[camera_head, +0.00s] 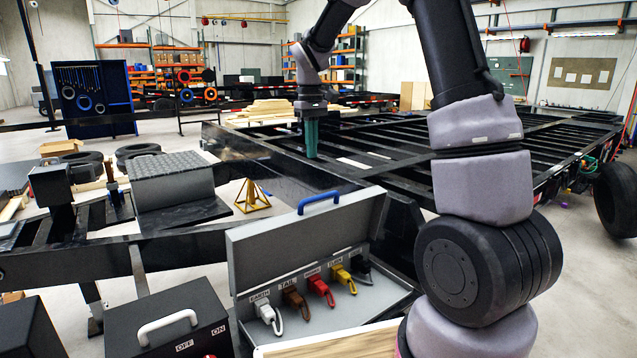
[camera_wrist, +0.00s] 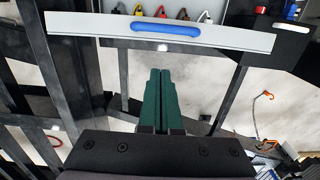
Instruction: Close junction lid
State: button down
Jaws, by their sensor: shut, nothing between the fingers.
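The grey junction box (camera_head: 385,291) stands open at the front centre of the head view. Its lid (camera_head: 300,235) is raised, with a blue handle (camera_head: 319,201) on its top edge. In the wrist view, the lid's edge (camera_wrist: 90,24) and the blue handle (camera_wrist: 165,27) cross the top of the picture. My gripper (camera_head: 311,153) points down behind the raised lid and apart from it. Its green fingers are together and empty, and they also show in the wrist view (camera_wrist: 161,75), with their tips short of the lid edge.
Coloured plugs (camera_head: 320,290) sit in a row inside the box. A black ON/OFF box (camera_head: 168,325) with a white handle stands left of it. A yellow pyramid frame (camera_head: 251,197) stands behind to the left. The black trailer frame (camera_head: 270,160) spreads behind the lid.

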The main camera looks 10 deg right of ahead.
send_near(319, 206)
jog(key=w, duration=0.3)
jog(key=s+f, duration=0.2)
jog(key=shift+s+f, duration=0.4)
jog(key=shift+s+d+f, duration=0.1)
jog(key=shift+s, duration=0.05)
